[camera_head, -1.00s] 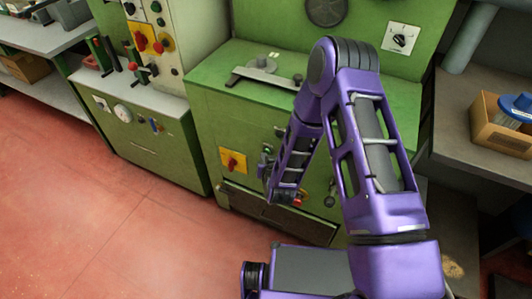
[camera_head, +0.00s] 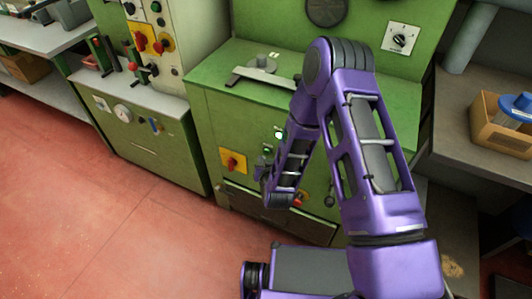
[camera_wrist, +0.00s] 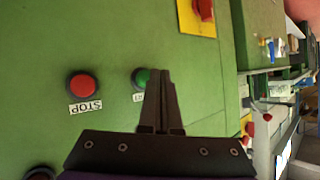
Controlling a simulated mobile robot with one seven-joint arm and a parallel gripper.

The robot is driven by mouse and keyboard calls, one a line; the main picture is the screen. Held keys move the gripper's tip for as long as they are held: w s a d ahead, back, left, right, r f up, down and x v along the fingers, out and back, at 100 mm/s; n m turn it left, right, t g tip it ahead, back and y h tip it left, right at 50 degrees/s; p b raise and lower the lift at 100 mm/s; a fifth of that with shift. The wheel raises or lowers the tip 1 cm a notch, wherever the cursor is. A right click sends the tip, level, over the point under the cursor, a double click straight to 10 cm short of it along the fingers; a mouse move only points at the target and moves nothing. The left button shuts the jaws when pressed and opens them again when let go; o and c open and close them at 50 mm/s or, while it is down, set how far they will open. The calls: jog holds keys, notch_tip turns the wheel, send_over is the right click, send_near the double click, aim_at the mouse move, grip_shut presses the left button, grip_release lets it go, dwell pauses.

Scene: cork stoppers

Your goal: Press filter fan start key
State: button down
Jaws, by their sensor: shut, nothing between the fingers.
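In the wrist view a round green key (camera_wrist: 140,76) sits on the green panel, with a small label below it that is partly covered. My gripper (camera_wrist: 163,73) is shut and empty, its fingers just right of the green key and overlapping its edge; I cannot tell whether they touch it. A red key (camera_wrist: 82,86) labelled STOP is to the left of it. In the head view my gripper (camera_head: 264,168) is at the front of the green cabinet, and the arm hides part of the panel. A small green lamp (camera_head: 280,134) glows above it.
A red switch on a yellow plate (camera_head: 233,162) is left of my gripper on the cabinet (camera_head: 215,115) front. Another machine (camera_head: 150,130) with levers and a gauge stands to the left. A cardboard box (camera_head: 500,135) is on the right bench. The red floor in front is clear.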

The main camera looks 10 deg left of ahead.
jog(key=shift+s+a, duration=0.25)
jog(key=shift+s, duration=0.55)
jog(key=shift+s+a, duration=0.3)
jog(key=shift+s, duration=0.45)
jog(key=shift+s+a, duration=0.25)
jog(key=shift+s, duration=0.55)
